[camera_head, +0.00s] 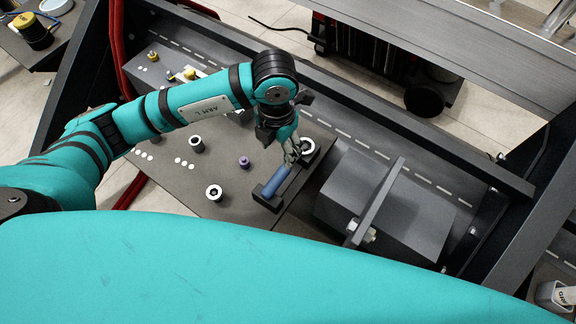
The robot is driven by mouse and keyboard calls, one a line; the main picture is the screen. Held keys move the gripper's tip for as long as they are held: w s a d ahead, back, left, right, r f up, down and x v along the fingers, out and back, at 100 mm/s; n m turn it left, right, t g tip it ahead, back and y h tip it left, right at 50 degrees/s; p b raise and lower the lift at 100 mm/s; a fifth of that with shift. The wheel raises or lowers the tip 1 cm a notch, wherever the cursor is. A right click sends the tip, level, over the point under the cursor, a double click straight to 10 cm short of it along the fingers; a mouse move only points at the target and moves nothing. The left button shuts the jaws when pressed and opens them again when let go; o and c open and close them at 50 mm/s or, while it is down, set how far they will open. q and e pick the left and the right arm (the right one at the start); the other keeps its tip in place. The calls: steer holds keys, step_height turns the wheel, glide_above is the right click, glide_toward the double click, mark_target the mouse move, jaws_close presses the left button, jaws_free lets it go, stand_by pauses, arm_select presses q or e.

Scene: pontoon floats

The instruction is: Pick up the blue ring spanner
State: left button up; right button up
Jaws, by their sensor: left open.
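A blue bar, which looks like the handle of the blue ring spanner (273,184), lies slanted in a dark holder (262,199) on the grey plate. Its upper end runs under my left gripper, so the spanner's head is partly hidden. My left gripper (291,154) points down at the upper end of the blue handle, with its fingers apart. I cannot tell whether the fingers touch the spanner. My right gripper is not in view.
A pale ring-shaped part (307,146) sits just right of my left gripper. Sockets (214,193) and a small purple part (244,162) stand on the plate (190,208) to the left. A grey block with an upright plate (385,205) stands close on the right.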

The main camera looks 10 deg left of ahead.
arm_select(q)
step_height(320, 180, down, 4)
steer(key=shift+s+r+p, duration=0.1)
steer(key=shift+s+p, duration=0.05)
steer(key=shift+p, duration=0.2)
glide_above(282, 172)
steer(key=f, duration=0.4)
steer(key=shift+s+a+f+p, duration=0.1)
steer(key=shift+s+f+p, duration=0.2)
steer(key=shift+s, duration=0.05)
steer(key=shift+f, duration=0.2)
steer(key=f, duration=0.1)
steer(key=f+p, duration=0.1)
steer(key=f, duration=0.1)
steer(key=shift+w+f, duration=0.25)
steer(key=shift+f, duration=0.05)
steer(key=shift+f+p, duration=0.3)
steer(key=shift+f, duration=0.3)
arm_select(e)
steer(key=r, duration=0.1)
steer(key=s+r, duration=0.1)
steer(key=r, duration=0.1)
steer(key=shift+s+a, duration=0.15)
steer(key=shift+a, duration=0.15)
arm_select(q)
steer(key=c, duration=0.3)
jaws_close()
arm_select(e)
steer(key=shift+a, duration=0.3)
